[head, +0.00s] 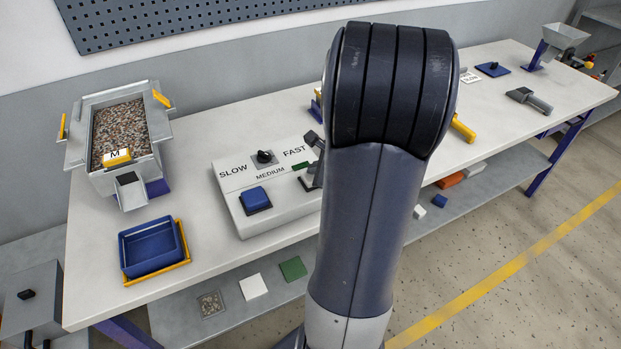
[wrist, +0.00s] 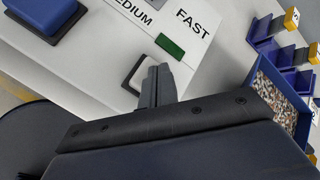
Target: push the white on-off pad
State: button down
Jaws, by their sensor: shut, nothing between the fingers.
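The white pad (wrist: 136,77) sits in a dark frame on the sloped top of the light control box (head: 240,202), below the green window (wrist: 170,46). In the wrist view my gripper (wrist: 159,72) is shut and empty, its tips over the right part of the pad and hiding it. I cannot tell whether the tips touch the pad. In the head view my arm hides most of this end of the box. The green window also shows in the head view (head: 301,167).
A blue pad (head: 255,199) and a black knob (head: 264,156) marked SLOW, MEDIUM and FAST are on the same box. A gravel hopper (head: 99,135) and a blue tray (head: 150,247) stand to the left. A blue gravel bin (wrist: 272,80) lies beyond my gripper.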

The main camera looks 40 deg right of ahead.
jog(key=shift+f+b, duration=0.45)
jog(key=shift+f, duration=0.05)
dwell(0.3)
jog(key=shift+r, duration=0.1)
jog(key=shift+r+p, duration=1)
jog(key=shift+r, duration=0.1)
notch_tip(320, 180, up, 6)
jog(key=p, duration=0.5)
